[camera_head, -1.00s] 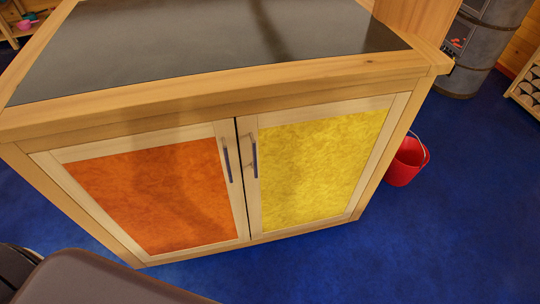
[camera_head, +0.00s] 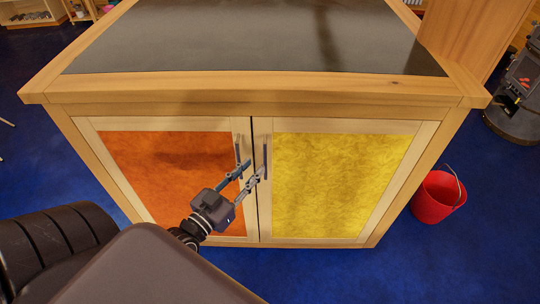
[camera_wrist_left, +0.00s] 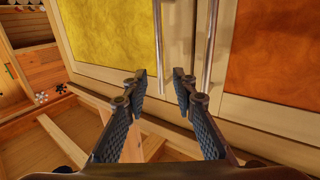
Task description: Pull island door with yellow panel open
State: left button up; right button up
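The island door with the yellow panel (camera_head: 340,185) is shut, at the right of the island front. Its upright bar handle (camera_head: 265,158) is near the middle seam; in the left wrist view the yellow door (camera_wrist_left: 110,32) is at left and its handle (camera_wrist_left: 157,40) runs down the middle. My left gripper (camera_head: 254,169) is open in front of the handles. In the left wrist view its fingertips (camera_wrist_left: 160,78) lie either side of the yellow door's handle; I cannot tell whether they touch it. My right gripper is not in view.
The orange-panel door (camera_head: 165,170) is shut beside it, its handle (camera_head: 238,155) close to my fingers. The dark island top (camera_head: 260,38) overhangs the doors. A red bucket (camera_head: 433,198) stands right of the island. Blue floor (camera_head: 450,260) is clear at front right.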

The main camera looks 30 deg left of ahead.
pick_arm(q)
jog(key=shift+w+d+f+p, duration=0.1)
jog(key=shift+w+p, duration=0.1)
jog(key=shift+w, duration=1.6)
jog(key=shift+w+d+p, duration=0.1)
jog(key=shift+w+p, duration=0.05)
jog(key=shift+w, duration=1.6)
grip_shut()
